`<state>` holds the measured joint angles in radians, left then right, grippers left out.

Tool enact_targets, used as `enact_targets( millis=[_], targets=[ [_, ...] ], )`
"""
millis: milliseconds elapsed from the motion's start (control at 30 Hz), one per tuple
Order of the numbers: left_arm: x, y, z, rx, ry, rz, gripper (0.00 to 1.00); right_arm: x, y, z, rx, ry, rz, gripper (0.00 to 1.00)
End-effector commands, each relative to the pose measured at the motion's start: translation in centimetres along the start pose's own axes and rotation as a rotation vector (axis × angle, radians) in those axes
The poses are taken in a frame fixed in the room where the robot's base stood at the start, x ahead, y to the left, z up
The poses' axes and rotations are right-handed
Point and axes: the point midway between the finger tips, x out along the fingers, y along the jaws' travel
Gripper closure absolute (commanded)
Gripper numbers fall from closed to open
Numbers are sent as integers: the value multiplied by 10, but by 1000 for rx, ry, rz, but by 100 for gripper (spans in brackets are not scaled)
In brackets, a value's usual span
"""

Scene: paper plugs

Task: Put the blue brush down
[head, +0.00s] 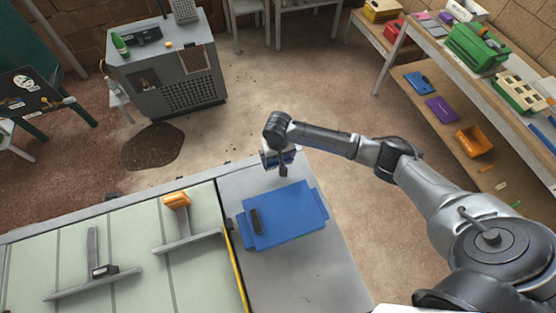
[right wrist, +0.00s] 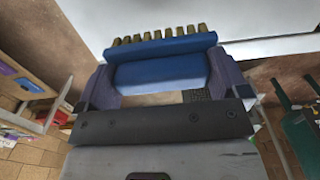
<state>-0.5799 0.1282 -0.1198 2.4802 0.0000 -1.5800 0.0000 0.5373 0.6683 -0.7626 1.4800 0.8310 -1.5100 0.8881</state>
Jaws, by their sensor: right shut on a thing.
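The blue brush (right wrist: 160,72) shows large in the right wrist view, with a row of tan bristle tufts along its top edge. My right gripper (right wrist: 162,88) is shut on it, one finger at each side. In the head view my right gripper (head: 278,160) is beyond the far edge of the blue tray-like piece, near the table's back edge. Only a little of the brush shows there, and I cannot tell its height above the table. My left gripper is not in view.
A blue flat piece (head: 290,222) with a dark handle-like part (head: 257,221) lies on the grey table (head: 300,285). Bare table lies in front.

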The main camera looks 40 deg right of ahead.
Motion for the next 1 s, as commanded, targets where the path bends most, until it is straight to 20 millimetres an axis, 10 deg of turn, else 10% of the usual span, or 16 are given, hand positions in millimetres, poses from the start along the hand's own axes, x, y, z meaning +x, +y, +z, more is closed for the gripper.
enact_targets(
  millis=[733, 800, 1000],
  targets=[
    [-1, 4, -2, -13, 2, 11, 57, 38, 1, 1, 0, -1, 1, 26],
    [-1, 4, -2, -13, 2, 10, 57, 38, 1, 1, -1, 0, 1, 2],
    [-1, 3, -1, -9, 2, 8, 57, 38, 1, 1, -1, 0, 1, 0]
  ],
)
